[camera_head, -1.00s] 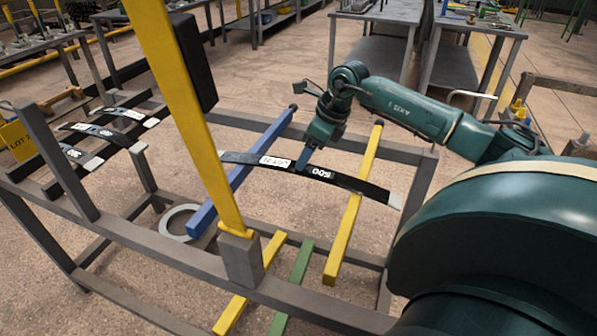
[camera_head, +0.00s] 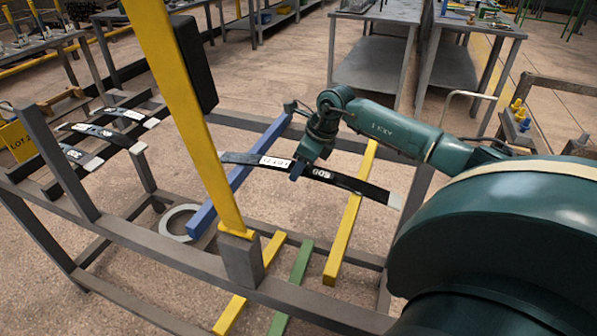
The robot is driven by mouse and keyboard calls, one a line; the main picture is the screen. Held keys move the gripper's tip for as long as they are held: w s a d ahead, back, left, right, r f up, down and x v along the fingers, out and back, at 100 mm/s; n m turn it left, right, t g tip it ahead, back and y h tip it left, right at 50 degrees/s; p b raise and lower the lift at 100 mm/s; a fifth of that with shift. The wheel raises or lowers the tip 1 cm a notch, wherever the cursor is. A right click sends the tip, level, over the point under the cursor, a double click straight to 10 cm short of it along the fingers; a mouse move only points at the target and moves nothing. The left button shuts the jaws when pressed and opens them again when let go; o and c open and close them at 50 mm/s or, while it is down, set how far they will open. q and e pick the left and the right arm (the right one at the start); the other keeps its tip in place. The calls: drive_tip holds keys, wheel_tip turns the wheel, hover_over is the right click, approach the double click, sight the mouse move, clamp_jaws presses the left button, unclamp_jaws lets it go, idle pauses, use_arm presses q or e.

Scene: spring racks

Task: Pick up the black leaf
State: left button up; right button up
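A long black leaf (camera_head: 345,182), slightly bowed, with white labels and a pale right end, lies across a blue bar (camera_head: 240,172) and a yellow bar (camera_head: 350,225) of the grey rack. My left gripper is not in view.
Several more dark leaves (camera_head: 92,131) lie on the rack's left part. A yellow post (camera_head: 185,110) with a black box (camera_head: 194,65) rises in front. A grey ring (camera_head: 176,223) lies below. Tables (camera_head: 375,75) stand behind.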

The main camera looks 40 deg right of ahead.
drive_tip(key=c, duration=0.4)
drive_tip(key=shift+w+r, duration=0.1)
drive_tip(key=shift+r, duration=0.1)
drive_tip(key=shift+c, duration=0.6)
